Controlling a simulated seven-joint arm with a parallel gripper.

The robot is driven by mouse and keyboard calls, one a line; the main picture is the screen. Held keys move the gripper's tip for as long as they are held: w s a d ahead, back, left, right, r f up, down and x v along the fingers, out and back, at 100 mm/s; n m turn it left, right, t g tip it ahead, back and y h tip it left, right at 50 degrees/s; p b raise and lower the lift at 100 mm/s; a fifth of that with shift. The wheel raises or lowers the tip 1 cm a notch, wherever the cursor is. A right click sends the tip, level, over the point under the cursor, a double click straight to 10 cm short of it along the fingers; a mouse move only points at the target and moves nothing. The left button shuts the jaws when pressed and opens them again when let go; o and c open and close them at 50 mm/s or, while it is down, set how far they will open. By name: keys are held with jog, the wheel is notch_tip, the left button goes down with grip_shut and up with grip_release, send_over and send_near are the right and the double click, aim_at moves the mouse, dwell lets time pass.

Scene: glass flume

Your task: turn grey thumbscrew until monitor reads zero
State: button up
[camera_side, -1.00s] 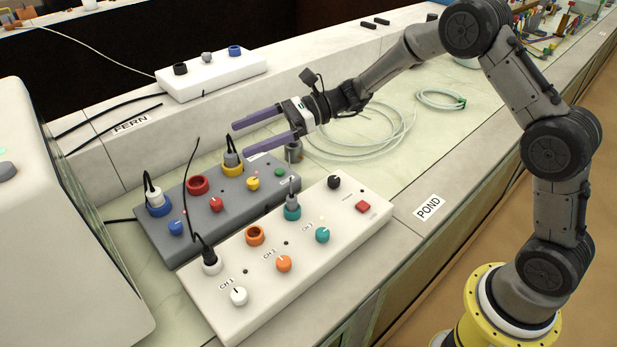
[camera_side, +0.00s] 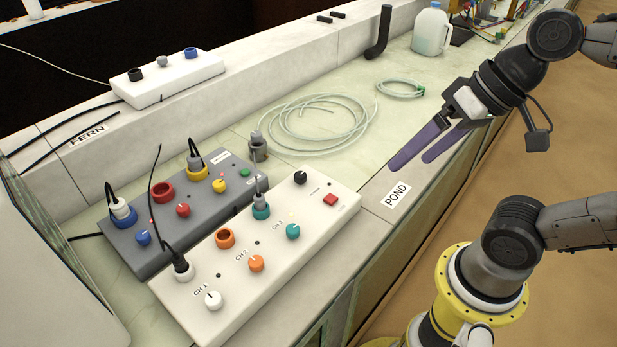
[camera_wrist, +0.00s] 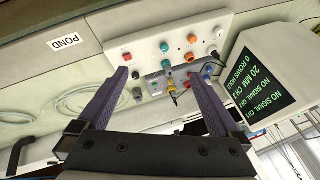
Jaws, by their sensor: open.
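A grey thumbscrew (camera_side: 162,62) stands between a black and a blue one on a long white block (camera_side: 172,83) at the back left in the side view. The monitor (camera_wrist: 285,76) shows in the wrist view, its text upside down; one line appears to read 20 MM and two lines read NO SIGNAL. In the side view only part of its casing (camera_side: 50,270) shows, without the screen. My gripper (camera_side: 408,163), with purple fingers, is open and empty above the counter's front edge near the POND label, far from the thumbscrew.
A white box (camera_side: 290,262) with coloured sockets and knobs sits in front of a grey box (camera_side: 150,258); cables rise from both.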

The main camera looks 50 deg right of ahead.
jog(key=d+n, duration=0.1)
jog(key=d+f+n+h, duration=0.1)
jog(key=d, duration=0.1)
jog(key=d+f+n+h, duration=0.1)
jog(key=shift+s+d+f, duration=0.15)
jog(key=shift+s+d, duration=0.15)
jog(key=shift+s, duration=0.05)
dwell(0.9)
